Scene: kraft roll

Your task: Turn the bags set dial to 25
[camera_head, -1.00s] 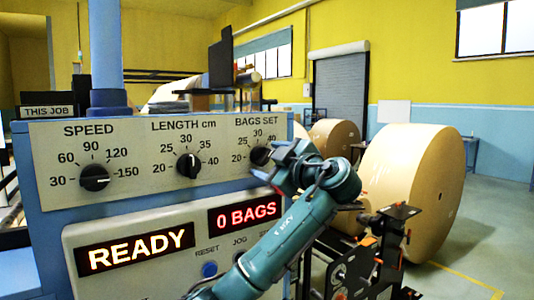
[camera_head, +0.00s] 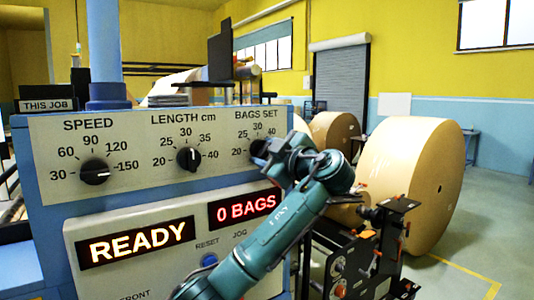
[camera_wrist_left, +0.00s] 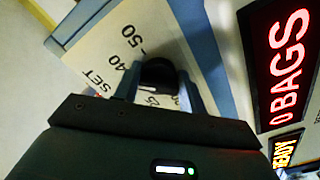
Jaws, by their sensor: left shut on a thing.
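The bags set dial (camera_head: 259,148) is a black round knob at the right end of the blue machine's white panel, under the label BAGS SET. The numbers 20, 25, 30 and 40 show around it. My left gripper (camera_head: 268,152) is at this dial and covers its right side. In the left wrist view the dial (camera_wrist_left: 157,74) sits between the two fingers of my left gripper (camera_wrist_left: 158,92), which is shut on it. The numbers 40 and 50 show beside it there. I cannot tell where its pointer stands. My right gripper is not in view.
The speed dial (camera_head: 94,171) and length dial (camera_head: 188,159) are to the left on the same panel. Below, one display (camera_head: 136,242) reads READY and another (camera_head: 247,208) reads 0 BAGS. A blue button (camera_head: 209,261) is under them. Large paper rolls (camera_head: 400,190) stand to the right.

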